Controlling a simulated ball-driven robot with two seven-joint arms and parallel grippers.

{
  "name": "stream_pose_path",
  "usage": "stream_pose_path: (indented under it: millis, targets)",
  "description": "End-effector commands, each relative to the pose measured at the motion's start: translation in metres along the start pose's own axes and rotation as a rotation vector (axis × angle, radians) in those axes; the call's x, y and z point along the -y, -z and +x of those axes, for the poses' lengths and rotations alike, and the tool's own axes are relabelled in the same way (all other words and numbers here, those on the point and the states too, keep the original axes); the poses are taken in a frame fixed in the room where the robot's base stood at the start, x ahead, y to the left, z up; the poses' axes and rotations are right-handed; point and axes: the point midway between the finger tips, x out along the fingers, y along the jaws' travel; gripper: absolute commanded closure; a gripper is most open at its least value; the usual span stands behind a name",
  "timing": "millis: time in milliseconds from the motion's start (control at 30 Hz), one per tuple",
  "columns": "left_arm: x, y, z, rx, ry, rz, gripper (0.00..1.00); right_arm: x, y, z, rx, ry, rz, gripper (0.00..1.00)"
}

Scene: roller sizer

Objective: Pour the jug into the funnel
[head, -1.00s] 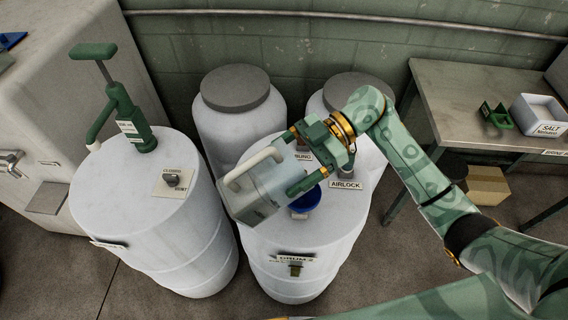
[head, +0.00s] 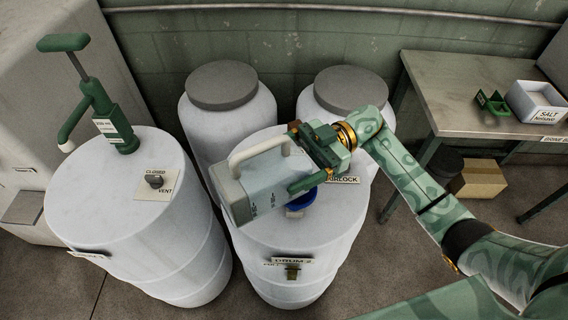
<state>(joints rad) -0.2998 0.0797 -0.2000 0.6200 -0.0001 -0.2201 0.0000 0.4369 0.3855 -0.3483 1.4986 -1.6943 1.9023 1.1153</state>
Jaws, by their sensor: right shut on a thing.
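The jug (head: 262,183) is a pale grey, see-through container with a white handle. My right gripper (head: 296,160) is shut on its right end and holds it above the right front drum. The handle is on the upper side, and a darker end faces the lower left. I cannot tell exactly how far the jug is tilted, and no stream of liquid shows. The blue funnel (head: 302,200) sits on the drum top, just below and right of the jug, partly hidden by the jug and gripper. My left gripper is not in view.
The right front drum (head: 300,245) has an airlock label (head: 345,180). A left drum (head: 130,215) carries a green hand pump (head: 118,130) and vent valve (head: 155,181). Two grey-lidded drums stand behind. A bench (head: 440,85) at right holds a salt box (head: 535,103).

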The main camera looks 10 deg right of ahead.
Motion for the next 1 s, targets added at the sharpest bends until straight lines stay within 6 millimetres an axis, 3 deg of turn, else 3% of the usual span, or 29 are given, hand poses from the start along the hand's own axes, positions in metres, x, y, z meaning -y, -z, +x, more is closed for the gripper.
stream_pose_path:
  millis: [500,1000]
  targets:
    - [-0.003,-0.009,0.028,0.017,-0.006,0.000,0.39,0.000,-0.005,-0.015,-0.245,0.000,0.002,0.85]
    - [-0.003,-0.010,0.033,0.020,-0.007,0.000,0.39,0.000,-0.003,-0.019,-0.318,0.000,0.000,0.85]
